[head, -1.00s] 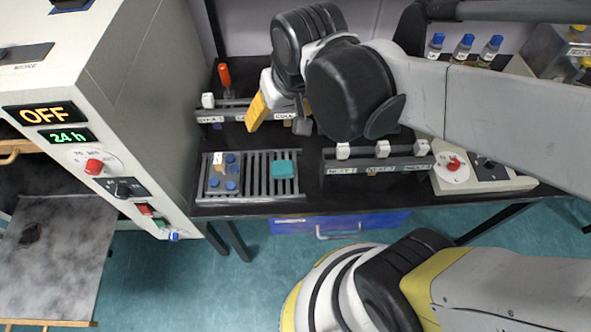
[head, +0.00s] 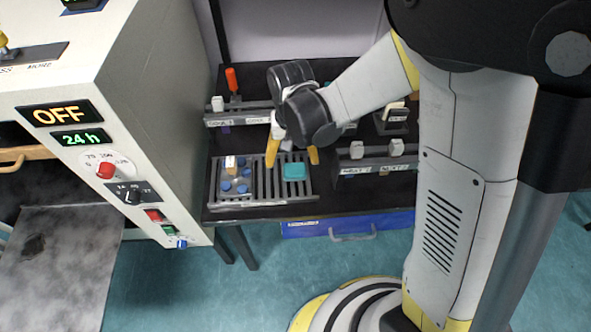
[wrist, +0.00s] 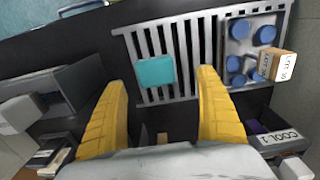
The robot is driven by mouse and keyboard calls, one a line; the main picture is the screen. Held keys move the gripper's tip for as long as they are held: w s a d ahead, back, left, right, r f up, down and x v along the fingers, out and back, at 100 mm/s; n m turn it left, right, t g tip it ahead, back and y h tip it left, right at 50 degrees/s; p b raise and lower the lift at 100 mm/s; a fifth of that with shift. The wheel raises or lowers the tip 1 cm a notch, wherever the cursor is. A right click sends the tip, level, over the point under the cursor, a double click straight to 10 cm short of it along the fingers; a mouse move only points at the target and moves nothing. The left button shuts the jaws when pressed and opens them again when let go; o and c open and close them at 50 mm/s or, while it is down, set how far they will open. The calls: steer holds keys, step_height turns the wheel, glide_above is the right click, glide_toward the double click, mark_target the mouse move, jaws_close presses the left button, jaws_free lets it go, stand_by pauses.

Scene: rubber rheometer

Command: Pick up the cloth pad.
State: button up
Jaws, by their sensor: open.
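The cloth pad looks to be the teal square block (head: 295,171) lying on the right part of a grey slatted rack on the bench. It also shows in the wrist view (wrist: 155,71), ahead of the fingertips and between their lines, nearer the left finger. My gripper (head: 292,160) has yellow fingers, spread apart and empty, above the rear edge of the rack. In the wrist view my gripper (wrist: 162,78) shows nothing between its fingers, and neither finger appears to touch the pad.
The slatted rack (head: 265,185) also carries a tray (head: 232,190) with blue-capped items and a small labelled block. Labelled holders stand behind (head: 240,118) and to the right (head: 375,162). A large cabinet reading OFF (head: 150,100) stands left. A blue drawer (head: 345,226) is below the bench.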

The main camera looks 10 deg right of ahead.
mark_target(295, 169)
steer(key=f+b, duration=0.1)
steer(key=f, duration=0.1)
steer(key=f+b, duration=0.2)
steer(key=f, duration=0.1)
steer(key=shift+d+f, duration=0.3)
steer(key=shift+d, duration=0.05)
steer(key=shift+r, duration=0.1)
steer(key=c, duration=1.1)
